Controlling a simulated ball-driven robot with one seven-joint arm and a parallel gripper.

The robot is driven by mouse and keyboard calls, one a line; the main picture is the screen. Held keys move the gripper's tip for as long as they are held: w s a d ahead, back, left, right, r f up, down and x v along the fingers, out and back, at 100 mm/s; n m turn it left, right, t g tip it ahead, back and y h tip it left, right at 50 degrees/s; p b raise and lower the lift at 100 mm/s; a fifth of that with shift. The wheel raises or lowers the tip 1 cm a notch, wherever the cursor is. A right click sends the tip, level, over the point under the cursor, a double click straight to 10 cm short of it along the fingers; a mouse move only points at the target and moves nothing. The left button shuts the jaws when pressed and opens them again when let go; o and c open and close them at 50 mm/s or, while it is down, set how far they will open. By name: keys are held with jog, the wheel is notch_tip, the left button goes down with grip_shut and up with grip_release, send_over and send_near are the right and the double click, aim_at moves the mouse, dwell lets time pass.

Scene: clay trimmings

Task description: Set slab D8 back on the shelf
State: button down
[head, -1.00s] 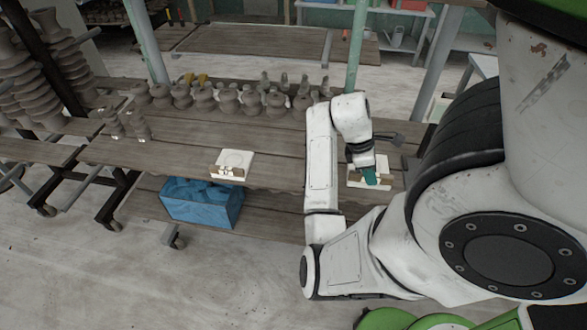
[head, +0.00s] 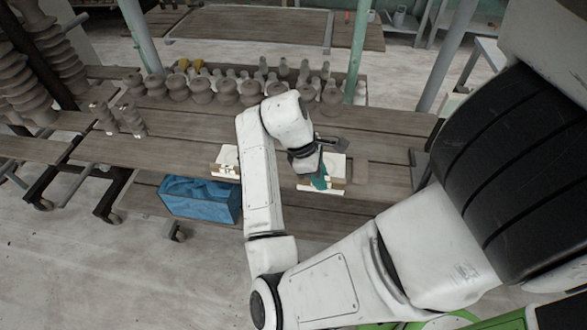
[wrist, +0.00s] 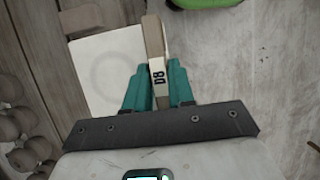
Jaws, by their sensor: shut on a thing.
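Slab D8 (wrist: 157,72) shows its narrow beige edge with the black "D8" mark between the teal fingers of my gripper (wrist: 155,88) in the wrist view. A white square plate with a faint ring (wrist: 110,72) lies beside that edge; I cannot tell for sure how they join. In the head view my gripper (head: 318,178) is at the near edge of the white slab (head: 335,165), close to the shelf's front. Whether the slab touches the shelf boards (head: 375,160) is unclear. My gripper is shut on the slab's edge.
Another white slab (head: 225,160) sits on the shelf to the left, partly hidden by my arm. A blue bin (head: 200,198) is below it. Rows of clay pots (head: 225,90) stand along the back. A green post (head: 360,50) rises behind. Boards at the right are mostly clear.

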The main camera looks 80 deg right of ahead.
jog(key=w+d+f+b, duration=0.1)
jog(key=w+d+f, duration=0.1)
jog(key=w+f, duration=0.1)
jog(key=w+d+f+b, duration=0.1)
jog(key=w+d+f, duration=0.2)
jog(key=w+d+f+b, duration=0.1)
jog(key=w+d+f, duration=0.1)
jog(key=w+d, duration=0.1)
jog(key=shift+w+d+f, duration=0.15)
jog(key=shift+w+f, duration=0.25)
jog(key=shift+w+d+f, duration=0.2)
jog(key=shift+w+f, duration=0.1)
jog(key=shift+f, duration=1.7)
jog(key=c, duration=1)
grip_release()
jog(key=shift+o, duration=0.2)
